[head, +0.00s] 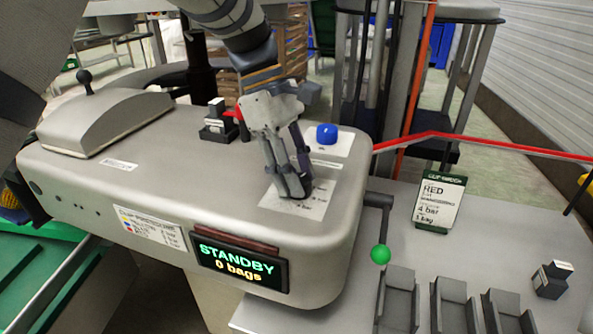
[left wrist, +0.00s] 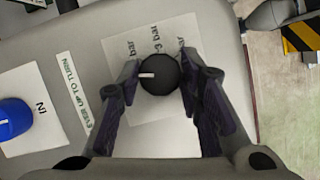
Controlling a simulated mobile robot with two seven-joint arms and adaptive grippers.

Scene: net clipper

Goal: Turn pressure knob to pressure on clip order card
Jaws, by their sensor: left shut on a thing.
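My left gripper (head: 291,183) reaches down onto the top of the grey clipper machine (head: 200,170). In the left wrist view its two fingers (left wrist: 162,88) are shut on a round black pressure knob (left wrist: 160,74) with a white pointer line, which points left in that view. The knob sits on a white label (left wrist: 140,45) with bar markings, partly covered by the gripper. In the head view the fingers hide most of the knob. The clip order card (head: 438,203) stands at the right and reads RED, 4 bar, 1 bag. My right gripper is not in view.
A blue knob (head: 327,133) is beside the gripper on its own white plate. A display (head: 238,262) reads STANDBY, 0 bags. A lever with a green ball (head: 380,254) hangs at the machine's right end. Grey holders (head: 398,300) stand on the bench. A red rail (head: 480,144) runs behind.

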